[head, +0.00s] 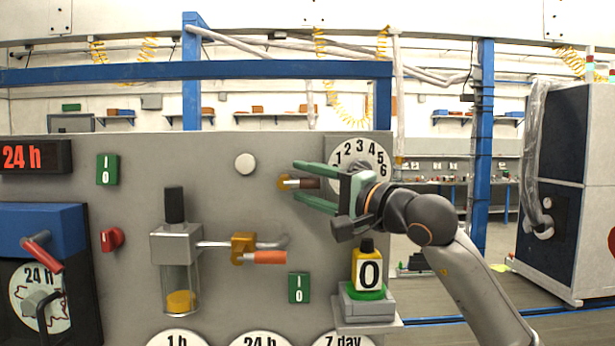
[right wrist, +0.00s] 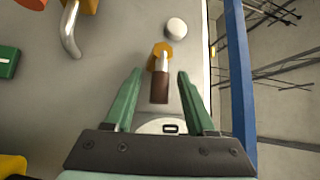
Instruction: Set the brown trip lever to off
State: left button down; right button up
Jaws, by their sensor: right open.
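The brown trip lever (head: 308,183) sticks out sideways from a brass hex base (head: 284,183) on the grey panel, pointing right in the head view. In the right wrist view the lever's brown handle (right wrist: 160,88) lies between the two green fingers, with a gap on each side. My right gripper (head: 297,181) is open, with one finger above and one below the lever in the head view. No contact with the lever shows. My left gripper is out of view.
A white round knob (head: 245,163) sits left of the lever, and a numbered dial (head: 357,157) is behind my gripper. An orange-handled valve (head: 265,257) is below. A yellow-black bottle marked 0 (head: 368,268) stands on a ledge below my wrist.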

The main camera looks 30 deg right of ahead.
jog(key=shift+c, duration=0.3)
grip_shut()
dwell(1.1)
